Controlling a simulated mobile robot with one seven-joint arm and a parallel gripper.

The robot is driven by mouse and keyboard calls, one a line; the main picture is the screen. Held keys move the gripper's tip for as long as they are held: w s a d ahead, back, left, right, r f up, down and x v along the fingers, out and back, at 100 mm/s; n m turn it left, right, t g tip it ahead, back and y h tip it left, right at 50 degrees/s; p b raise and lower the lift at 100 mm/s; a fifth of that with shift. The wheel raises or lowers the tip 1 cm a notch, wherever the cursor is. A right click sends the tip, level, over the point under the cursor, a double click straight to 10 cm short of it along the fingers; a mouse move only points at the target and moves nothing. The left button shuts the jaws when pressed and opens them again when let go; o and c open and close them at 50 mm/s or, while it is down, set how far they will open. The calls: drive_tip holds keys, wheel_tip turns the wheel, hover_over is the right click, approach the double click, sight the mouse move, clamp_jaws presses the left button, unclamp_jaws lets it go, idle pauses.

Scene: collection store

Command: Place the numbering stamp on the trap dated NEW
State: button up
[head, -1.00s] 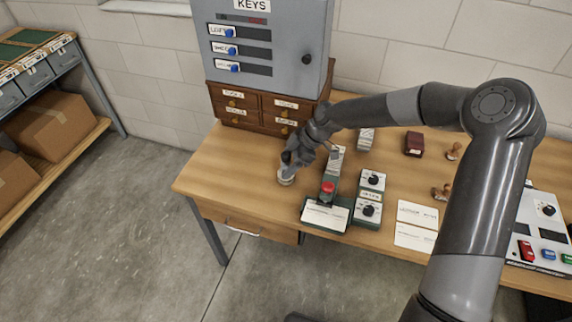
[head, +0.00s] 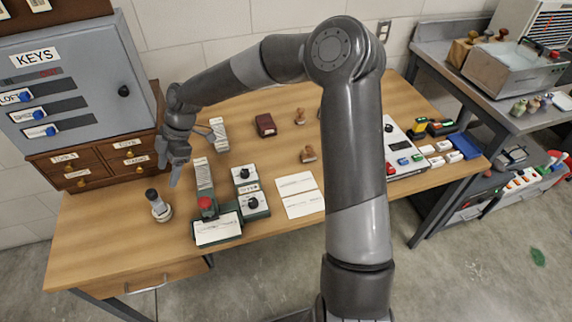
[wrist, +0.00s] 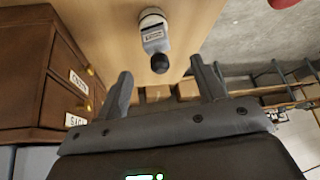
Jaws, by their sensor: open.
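A small stamp-like piece with a black knob (head: 158,205) and a labelled grey body stands upright near the table's left front. It also shows in the wrist view (wrist: 155,37), where its label is too small to read. A pale round base or disc lies under it; I cannot tell whether this is part of it or a separate trap. My gripper (head: 170,170) is open and empty, above and behind the piece. In the wrist view, the knob lies beyond and between the fingertips (wrist: 160,70), apart from them. No writing NEW is legible.
A wooden drawer unit (head: 100,160) under the grey key cabinet (head: 75,75) stands close on the left. A green device with a red button (head: 218,228) and a dial box (head: 250,190) stand right of the piece. Two cards (head: 296,184) lie further right.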

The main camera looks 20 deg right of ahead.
drive_tip(key=s+d+r+m+t+h, duration=0.25)
drive_tip(key=s+d+r+m, duration=0.35)
drive_tip(key=d, duration=0.3)
drive_tip(key=s+d+r+m+t+h, duration=0.2)
drive_tip(key=s+d+r+m+h, duration=0.3)
drive_tip(key=d, duration=0.4)
drive_tip(key=s+d+r+m+t+y, duration=0.1)
drive_tip(key=s+d+r+m, duration=0.2)
drive_tip(key=s+d+m, duration=0.2)
drive_tip(key=s+d+r+m+t+y, duration=0.1)
drive_tip(key=s+d+r+m, duration=0.3)
drive_tip(key=s, duration=0.6)
drive_tip(key=shift+d+r+m+t, duration=0.3)
drive_tip(key=shift+d+m+t, duration=0.25)
drive_tip(key=shift+m+t, duration=0.35)
